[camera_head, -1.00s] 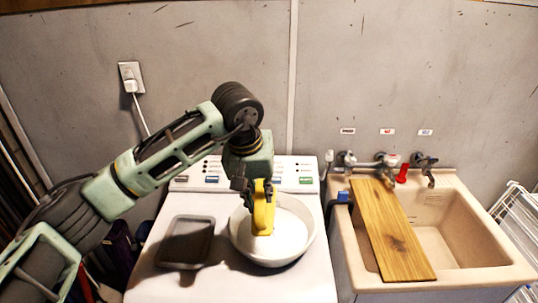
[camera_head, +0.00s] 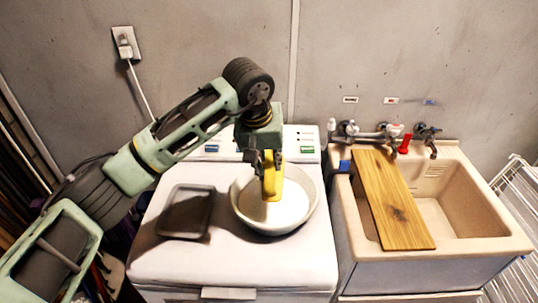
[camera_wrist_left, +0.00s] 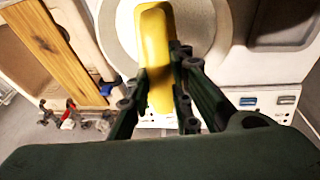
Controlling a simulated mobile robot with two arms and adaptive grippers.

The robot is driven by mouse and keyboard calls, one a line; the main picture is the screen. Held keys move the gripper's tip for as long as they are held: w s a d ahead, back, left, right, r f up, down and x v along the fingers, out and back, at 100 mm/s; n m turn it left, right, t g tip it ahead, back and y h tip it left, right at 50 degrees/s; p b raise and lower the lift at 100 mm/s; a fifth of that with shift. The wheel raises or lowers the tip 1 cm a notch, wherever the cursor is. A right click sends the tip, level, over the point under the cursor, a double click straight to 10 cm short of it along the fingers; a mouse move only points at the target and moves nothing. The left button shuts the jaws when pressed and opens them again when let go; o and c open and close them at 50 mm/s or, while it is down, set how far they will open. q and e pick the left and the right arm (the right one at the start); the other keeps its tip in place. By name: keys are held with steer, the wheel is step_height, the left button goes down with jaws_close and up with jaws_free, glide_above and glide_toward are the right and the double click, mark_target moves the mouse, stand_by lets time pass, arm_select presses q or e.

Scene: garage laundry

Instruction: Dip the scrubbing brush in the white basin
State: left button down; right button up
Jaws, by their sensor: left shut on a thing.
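The scrubbing brush (camera_head: 272,181) has a yellow body. My left gripper (camera_head: 266,160) is shut on it and holds it over the white basin (camera_head: 241,215), toward the basin's back half. In the left wrist view the yellow brush (camera_wrist_left: 155,50) sits between the fingers of my left gripper (camera_wrist_left: 160,88), with the basin (camera_wrist_left: 116,30) behind it. The brush's lower end overlaps the basin's pale inside; I cannot tell whether it touches what is in there. The bristles are not visible. My right gripper is not in view.
The basin stands on a white washing machine (camera_head: 230,264). A dark grey tray (camera_head: 186,212) lies to its left. On the right is a beige sink (camera_head: 470,256) with a wooden board (camera_head: 392,205) across it and taps (camera_head: 390,132) behind.

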arm_select(q)
step_height(320, 180, down, 6)
steer(key=b, duration=0.4)
steer(key=shift+r+b, duration=0.2)
steer(key=shift+b, duration=0.15)
steer(key=shift+f+b, duration=0.7)
steer(key=shift+f, duration=0.15)
steer(key=shift+r, duration=0.1)
step_height(320, 180, up, 10)
steer(key=p, duration=0.4)
steer(key=shift+p, duration=0.4)
steer(key=shift+r, duration=0.35)
stand_by(0.3)
